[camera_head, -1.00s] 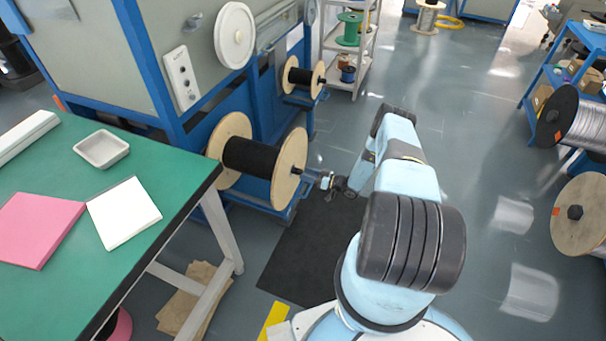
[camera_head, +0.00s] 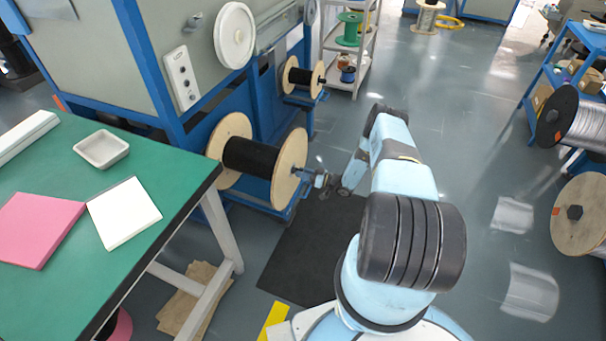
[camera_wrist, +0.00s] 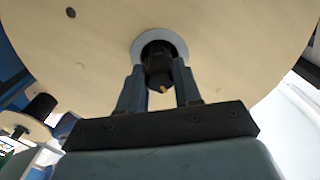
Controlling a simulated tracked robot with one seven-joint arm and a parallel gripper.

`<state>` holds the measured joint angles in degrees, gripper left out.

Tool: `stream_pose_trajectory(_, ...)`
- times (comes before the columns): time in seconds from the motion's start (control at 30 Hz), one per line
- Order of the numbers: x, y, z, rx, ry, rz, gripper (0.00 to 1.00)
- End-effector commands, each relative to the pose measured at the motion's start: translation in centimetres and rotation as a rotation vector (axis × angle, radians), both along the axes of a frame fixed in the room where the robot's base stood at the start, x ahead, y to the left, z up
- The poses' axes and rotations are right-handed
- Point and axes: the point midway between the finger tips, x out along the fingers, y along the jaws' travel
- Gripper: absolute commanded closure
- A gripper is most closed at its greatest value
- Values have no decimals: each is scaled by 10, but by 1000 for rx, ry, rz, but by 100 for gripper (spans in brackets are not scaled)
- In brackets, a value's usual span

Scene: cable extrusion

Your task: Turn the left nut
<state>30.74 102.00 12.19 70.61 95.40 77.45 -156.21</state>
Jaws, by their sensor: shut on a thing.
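The left nut (camera_wrist: 158,68) is dark and sits on the axle at the centre of the large wooden spool (camera_wrist: 230,45), over a pale round washer (camera_wrist: 174,38). My gripper (camera_wrist: 160,88) is shut on the nut, with one finger on each side of it. A small brass-coloured tip shows between the fingers. In the head view the spool (camera_head: 288,168), wound with black cable, is at the middle left. My gripper (camera_head: 318,180) reaches its right face there, and the nut is too small to make out.
A smaller black-wound spool (camera_head: 303,77) is mounted further back on the blue machine frame. The green table (camera_head: 60,165) stands at the left, near the large spool. A dark mat (camera_head: 315,250) lies on the floor below.

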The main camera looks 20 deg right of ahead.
Motion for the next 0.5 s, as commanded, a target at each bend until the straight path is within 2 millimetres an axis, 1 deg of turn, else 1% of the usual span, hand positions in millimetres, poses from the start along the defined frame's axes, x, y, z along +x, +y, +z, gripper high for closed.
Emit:
stream_pose_trajectory(0.03, 1, -1, 0, -1, 0, -2, 82)
stream_pose_trajectory(0.2, 1, -1, 0, -1, 0, -2, 97)
stream_pose_trajectory(0.5, 1, -2, 0, 25, 32, -4, 97)
